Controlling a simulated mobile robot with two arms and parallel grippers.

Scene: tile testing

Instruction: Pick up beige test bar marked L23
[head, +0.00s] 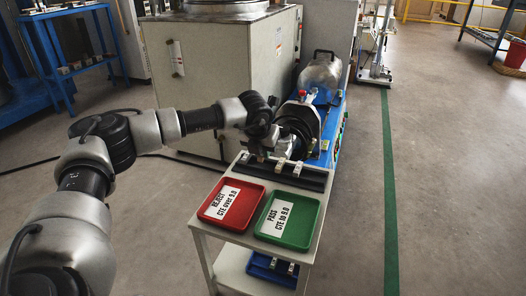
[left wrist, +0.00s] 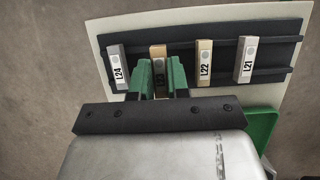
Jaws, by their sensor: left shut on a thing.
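The beige bar L23 (left wrist: 158,51) stands in the black rack (left wrist: 220,62) in the left wrist view, its label partly hidden between the green fingers. My left gripper (left wrist: 163,72) is shut on this bar. In the head view my left gripper (head: 258,152) is over the rack (head: 313,181) at the back of the small cart, and it hides the held bar there. Grey bar L24 (left wrist: 119,67) is to the left of L23; beige bar L22 (left wrist: 204,63) and light grey bar L21 (left wrist: 245,59) are to the right. My right gripper is not in view.
A red REJECT tray (head: 252,190) and a green PASS tray (head: 311,205) lie empty in front of the rack. A blue tray (head: 262,274) with bars is on the lower shelf. A blue-based machine (head: 331,125) stands close behind the cart. The floor to the right is clear.

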